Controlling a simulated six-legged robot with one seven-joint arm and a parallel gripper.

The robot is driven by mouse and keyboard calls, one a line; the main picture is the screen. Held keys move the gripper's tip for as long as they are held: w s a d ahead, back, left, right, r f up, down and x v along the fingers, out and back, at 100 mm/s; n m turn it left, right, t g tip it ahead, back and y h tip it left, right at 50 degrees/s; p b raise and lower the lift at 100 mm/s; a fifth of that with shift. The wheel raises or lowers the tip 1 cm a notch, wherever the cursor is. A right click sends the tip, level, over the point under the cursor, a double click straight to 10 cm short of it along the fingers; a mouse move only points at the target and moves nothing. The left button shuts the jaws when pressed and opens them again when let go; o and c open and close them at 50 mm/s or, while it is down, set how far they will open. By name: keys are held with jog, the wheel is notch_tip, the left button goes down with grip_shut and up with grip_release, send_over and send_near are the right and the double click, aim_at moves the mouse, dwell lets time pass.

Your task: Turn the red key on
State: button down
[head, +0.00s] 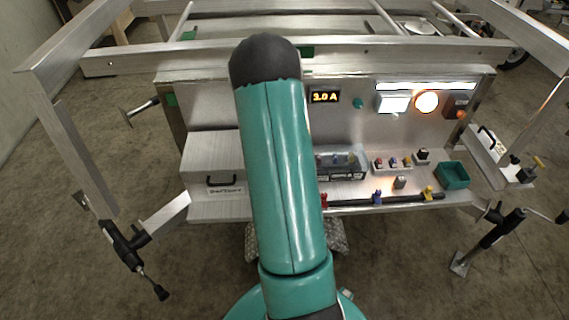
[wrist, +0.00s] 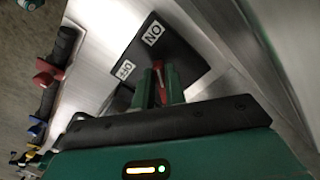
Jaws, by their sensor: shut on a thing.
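The red key (wrist: 158,68) shows in the wrist view, between the two green fingers of my gripper (wrist: 160,82). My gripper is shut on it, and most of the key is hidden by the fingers. I cannot tell which label the key points to. In the head view my green arm covers the key, the plate and my gripper.
In the head view, the aluminium panel carries a display (head: 325,97) reading 3.0 A and a lit orange lamp (head: 426,102). The shelf below holds a clear-lidded box (head: 340,163), a green bin (head: 452,175) and a dark bar with coloured handles. A metal case (head: 212,165) stands left of my arm.

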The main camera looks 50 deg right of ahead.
jog(key=shift+w+m, duration=0.15)
jog(key=shift+m, duration=0.65)
jog(key=c, duration=1.4)
grip_release()
jog(key=shift+c, duration=0.2)
notch_tip(320, 180, up, 14)
jog(key=shift+f, duration=0.1)
